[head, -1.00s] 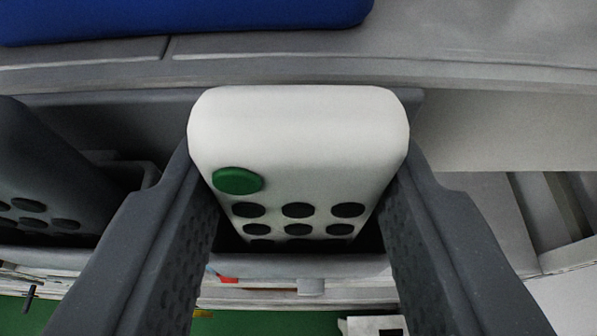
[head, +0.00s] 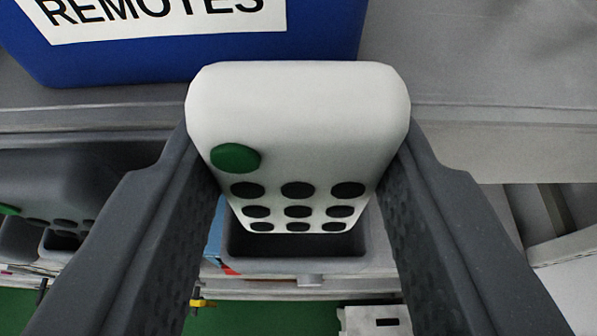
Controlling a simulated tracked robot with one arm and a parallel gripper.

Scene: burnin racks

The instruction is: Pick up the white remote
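The white remote (head: 300,110) has a green button at upper left and rows of black buttons. It stands upright between the two dark grey fingers of my gripper (head: 298,165), which press on its left and right sides. My gripper is shut on it. The remote's lower end shows above a dark grey holder (head: 300,265), whose inside is partly visible below it. The remote appears raised out of the holder.
A blue bin labelled REMOTES (head: 190,62) stands on the grey surface (head: 480,60) behind the remote. A dark remote (head: 70,185) sits in another holder at left. The grey surface at upper right is clear.

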